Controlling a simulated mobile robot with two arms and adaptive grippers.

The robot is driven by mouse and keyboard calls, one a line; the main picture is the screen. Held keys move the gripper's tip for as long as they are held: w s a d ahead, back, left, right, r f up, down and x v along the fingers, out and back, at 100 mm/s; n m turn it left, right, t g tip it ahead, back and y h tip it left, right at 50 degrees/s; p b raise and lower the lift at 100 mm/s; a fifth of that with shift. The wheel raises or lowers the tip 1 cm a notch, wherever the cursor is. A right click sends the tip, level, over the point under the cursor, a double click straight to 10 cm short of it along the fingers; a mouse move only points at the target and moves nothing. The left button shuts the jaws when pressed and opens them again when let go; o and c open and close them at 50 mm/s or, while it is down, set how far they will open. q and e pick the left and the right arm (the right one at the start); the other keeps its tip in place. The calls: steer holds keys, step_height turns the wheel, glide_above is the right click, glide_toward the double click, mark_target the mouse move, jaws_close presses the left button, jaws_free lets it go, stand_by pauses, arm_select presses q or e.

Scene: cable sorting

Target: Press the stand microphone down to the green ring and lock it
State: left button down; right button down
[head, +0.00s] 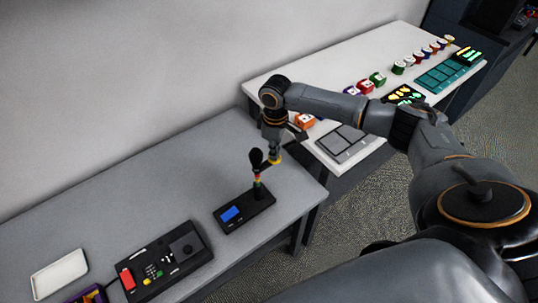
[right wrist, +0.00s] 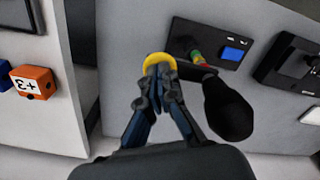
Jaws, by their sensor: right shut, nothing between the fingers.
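The stand microphone has a black head (head: 256,157) on a thin stem above a black base (head: 243,211) with a blue screen. In the right wrist view, the microphone head (right wrist: 228,108) is large and close. The stem shows red, yellow and green bands (right wrist: 198,58); whether the green one is the ring is unclear. A yellow round piece (right wrist: 157,62) sits beside the stem, on the end of a dark side bar. My right gripper (right wrist: 159,72) is shut and empty, its fingertips at or over the yellow piece; contact is unclear. My left gripper is out of view.
A black control box (head: 165,262) with a red part and a white tray (head: 60,273) lie on the grey table (head: 110,195). A white table (head: 300,75) with several coloured blocks and dark panels stands behind, to the right.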

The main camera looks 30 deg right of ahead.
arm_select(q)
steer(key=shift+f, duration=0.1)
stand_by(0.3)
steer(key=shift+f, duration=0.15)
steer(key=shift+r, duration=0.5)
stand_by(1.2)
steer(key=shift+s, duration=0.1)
